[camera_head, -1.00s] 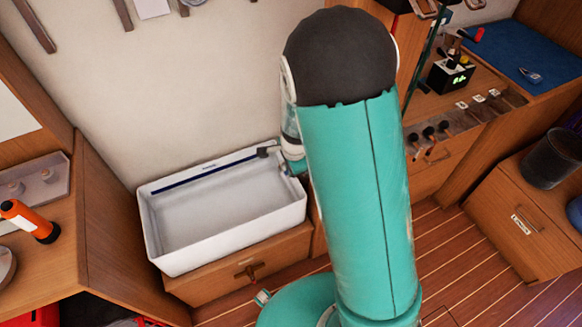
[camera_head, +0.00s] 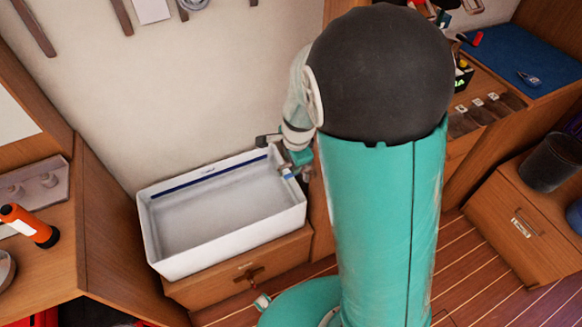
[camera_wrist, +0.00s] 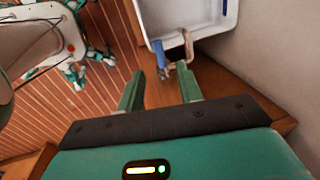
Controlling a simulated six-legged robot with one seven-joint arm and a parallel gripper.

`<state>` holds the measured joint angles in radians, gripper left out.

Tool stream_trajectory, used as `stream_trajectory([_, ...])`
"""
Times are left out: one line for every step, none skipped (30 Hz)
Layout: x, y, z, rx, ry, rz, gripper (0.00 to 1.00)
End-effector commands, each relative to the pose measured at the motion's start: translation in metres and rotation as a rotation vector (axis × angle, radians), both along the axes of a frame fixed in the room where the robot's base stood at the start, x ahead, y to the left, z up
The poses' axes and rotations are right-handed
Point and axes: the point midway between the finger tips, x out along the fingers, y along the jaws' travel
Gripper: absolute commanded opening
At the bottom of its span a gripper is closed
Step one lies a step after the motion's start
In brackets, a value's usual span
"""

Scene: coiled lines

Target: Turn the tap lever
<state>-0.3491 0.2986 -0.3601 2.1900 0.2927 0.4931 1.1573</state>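The white basin (camera_head: 165,232) stands on a wooden cabinet against the wall; its corner also shows at the top of the wrist view (camera_wrist: 148,22). At that corner, in the wrist view, are a blue tap lever (camera_wrist: 158,54) and a tan metal tap part (camera_wrist: 188,44). A bit of blue also shows at the basin's right end in the head view (camera_head: 287,174). My gripper (camera_wrist: 160,84) is open and empty, its two teal fingers apart. The lever appears beyond the fingertips, roughly between them, with no clear contact. In the head view my arm hides much of the tap area.
An orange flashlight (camera_head: 28,224) lies on the left counter. A wooden handle (camera_head: 250,272) sits on the cabinet front below the basin. A dark bin (camera_head: 552,160) stands on the right cabinet. Open plank floor (camera_head: 490,270) lies to the right.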

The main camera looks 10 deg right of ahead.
Motion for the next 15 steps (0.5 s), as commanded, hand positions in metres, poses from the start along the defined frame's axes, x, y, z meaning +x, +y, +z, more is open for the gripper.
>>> stream_trajectory([-0.001,0.000,0.012,0.001,-0.005,0.001,0.36])
stream_trajectory([-0.003,0.000,0.018,0.002,-0.005,0.001,0.36])
stream_trajectory([-0.004,0.000,0.026,0.001,-0.005,0.001,0.36])
stream_trajectory([-0.005,0.000,0.032,0.002,-0.006,0.001,0.36])
stream_trajectory([-0.006,-0.001,0.037,0.001,-0.005,0.002,0.36])
stream_trajectory([-0.008,-0.001,0.043,0.001,-0.005,0.000,0.36])
stream_trajectory([-0.009,-0.001,0.048,0.001,-0.005,0.000,0.36])
stream_trajectory([-0.009,-0.002,0.052,0.001,-0.004,0.001,0.36])
stream_trajectory([-0.010,-0.002,0.057,0.002,-0.004,0.000,0.36])
stream_trajectory([-0.011,-0.002,0.059,0.001,-0.003,-0.001,0.36])
stream_trajectory([-0.011,-0.002,0.062,0.001,-0.003,-0.001,0.36])
stream_trajectory([-0.012,-0.002,0.064,0.000,-0.002,0.000,0.36])
stream_trajectory([-0.013,-0.003,0.065,-0.001,-0.001,0.000,0.36])
stream_trajectory([-0.013,-0.003,0.066,-0.001,-0.001,0.000,0.36])
stream_trajectory([-0.013,-0.003,0.067,-0.001,-0.001,0.000,0.36])
